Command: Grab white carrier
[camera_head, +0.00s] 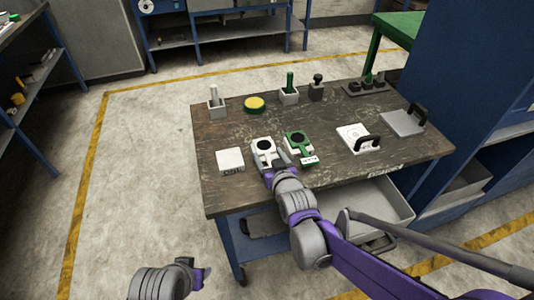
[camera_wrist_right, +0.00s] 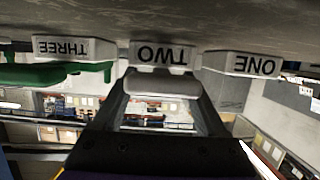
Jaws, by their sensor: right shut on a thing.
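The white carrier (camera_head: 263,146) lies on the dark worktable, with a black round area on its top. My right gripper (camera_head: 274,168) is at its near end and shut on it. In the right wrist view, a pale grip piece of the carrier (camera_wrist_right: 164,82) sits between the fingers, just by the label TWO (camera_wrist_right: 162,55). My left gripper (camera_head: 196,276) is low in the head view, away from the table; its jaw opening is unclear.
A green carrier (camera_head: 297,142) labelled THREE stands close on the right. A white block (camera_head: 230,160) labelled ONE stands on the left. Pots (camera_head: 289,96), a yellow disc (camera_head: 255,104) and handled plates (camera_head: 352,136) are also on the worktable (camera_head: 220,194).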

